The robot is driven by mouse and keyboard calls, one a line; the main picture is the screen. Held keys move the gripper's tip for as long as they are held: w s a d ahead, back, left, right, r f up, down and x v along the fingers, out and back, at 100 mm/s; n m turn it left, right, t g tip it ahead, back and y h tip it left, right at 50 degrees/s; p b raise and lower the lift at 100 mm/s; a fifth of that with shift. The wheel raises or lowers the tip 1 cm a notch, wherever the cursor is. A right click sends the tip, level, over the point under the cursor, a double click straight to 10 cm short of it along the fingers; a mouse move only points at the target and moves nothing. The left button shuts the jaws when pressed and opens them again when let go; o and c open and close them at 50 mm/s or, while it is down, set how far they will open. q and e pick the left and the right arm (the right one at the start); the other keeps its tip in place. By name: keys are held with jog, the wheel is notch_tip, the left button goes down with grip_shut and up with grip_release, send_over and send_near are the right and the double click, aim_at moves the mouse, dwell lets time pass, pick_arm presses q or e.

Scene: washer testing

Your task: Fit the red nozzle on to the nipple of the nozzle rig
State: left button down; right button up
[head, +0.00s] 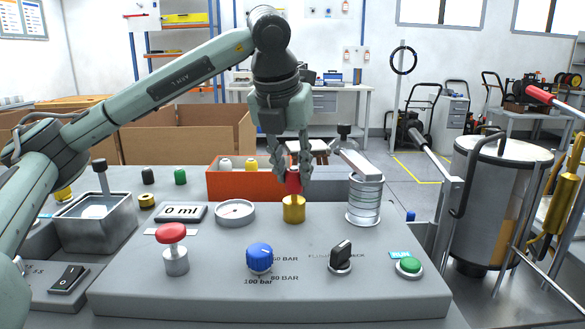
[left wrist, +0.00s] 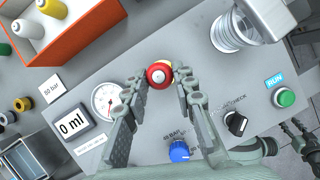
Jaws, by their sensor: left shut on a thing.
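The red nozzle (head: 293,184) is between the fingers of my left gripper (head: 293,165), which is shut on it. It points down, directly over the brass nipple (head: 293,209) on the grey nozzle rig (head: 200,290). In the head view its lower end meets the top of the nipple; I cannot tell how far it is seated. In the left wrist view the red nozzle (left wrist: 159,74) shows between the fingertips of the left gripper (left wrist: 158,82), and it hides most of the nipple, with only a gold edge showing.
An orange box (head: 240,185) with white and yellow nozzles stands behind the rig. A gauge (head: 235,212) is left of the nipple and a clear ribbed cylinder (head: 365,200) right.

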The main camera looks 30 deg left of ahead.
pick_arm(q)
jog(key=shift+f+b, duration=0.7)
jog(key=shift+f, duration=0.25)
jog(key=shift+r, duration=0.1)
jog(key=c, duration=1.2)
grip_release()
jog(key=shift+o, duration=0.2)
jog(key=a+v, duration=0.1)
jog(key=v, duration=1.1)
jog(key=shift+d, duration=0.45)
